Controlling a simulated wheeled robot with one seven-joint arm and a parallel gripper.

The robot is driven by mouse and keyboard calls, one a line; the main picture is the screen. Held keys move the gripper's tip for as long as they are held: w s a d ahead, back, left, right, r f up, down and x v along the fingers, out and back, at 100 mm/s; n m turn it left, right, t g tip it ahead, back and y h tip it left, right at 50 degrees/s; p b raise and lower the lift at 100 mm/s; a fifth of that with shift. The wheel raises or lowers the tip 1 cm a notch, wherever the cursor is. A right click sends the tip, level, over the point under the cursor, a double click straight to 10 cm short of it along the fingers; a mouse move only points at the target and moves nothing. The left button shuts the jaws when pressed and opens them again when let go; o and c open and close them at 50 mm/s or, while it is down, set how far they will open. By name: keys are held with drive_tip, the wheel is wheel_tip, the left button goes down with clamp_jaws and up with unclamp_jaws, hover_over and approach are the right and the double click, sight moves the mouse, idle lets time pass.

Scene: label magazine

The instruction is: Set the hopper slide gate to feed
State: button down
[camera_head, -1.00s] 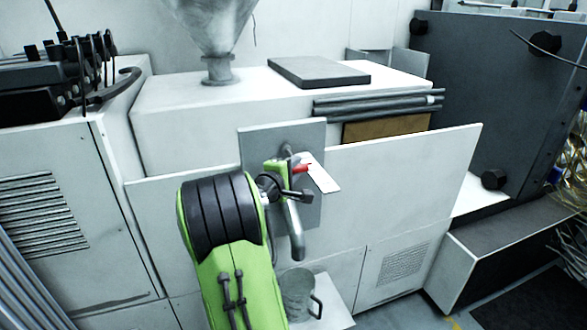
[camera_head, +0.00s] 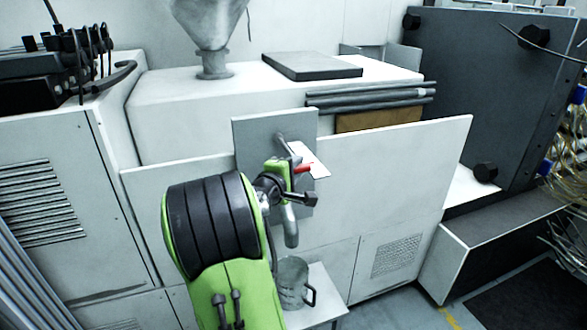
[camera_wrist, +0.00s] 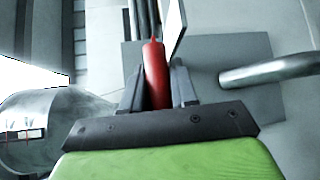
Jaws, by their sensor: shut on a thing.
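The slide gate's red handle (camera_head: 303,168) is in front of the grey upright panel (camera_head: 249,135), beside a thin white plate (camera_head: 311,158). My gripper (camera_head: 288,172) is shut on the red handle. In the wrist view the red handle (camera_wrist: 155,65) stands between the two fingers of my gripper (camera_wrist: 157,92), and the white plate (camera_wrist: 175,25) is just right of it. A grey downward pipe (camera_head: 291,228) hangs below the gripper and also shows in the wrist view (camera_wrist: 268,71). The gripper partly hides the gate mechanism.
A metal jug (camera_head: 291,282) with a dark handle stands on a white shelf (camera_head: 322,305) below the pipe. Grey rods (camera_head: 370,98) lie right of the panel. A dark slab (camera_head: 311,66) lies on the cabinet top. A large dark machine (camera_head: 480,80) is at right.

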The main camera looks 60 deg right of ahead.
drive_tip(key=shift+s+f, duration=0.1)
drive_tip(key=shift+f, duration=0.05)
drive_tip(key=c, duration=1)
unclamp_jaws()
drive_tip(key=shift+a, duration=0.1)
drive_tip(key=shift+o, duration=0.2)
drive_tip(key=a+r+b, duration=0.1)
drive_tip(key=a+r, duration=0.1)
drive_tip(key=a, duration=1.3)
drive_tip(key=shift+a+r+b, duration=0.2)
drive_tip(key=shift+a+b, duration=0.1)
drive_tip(key=shift+b, duration=0.05)
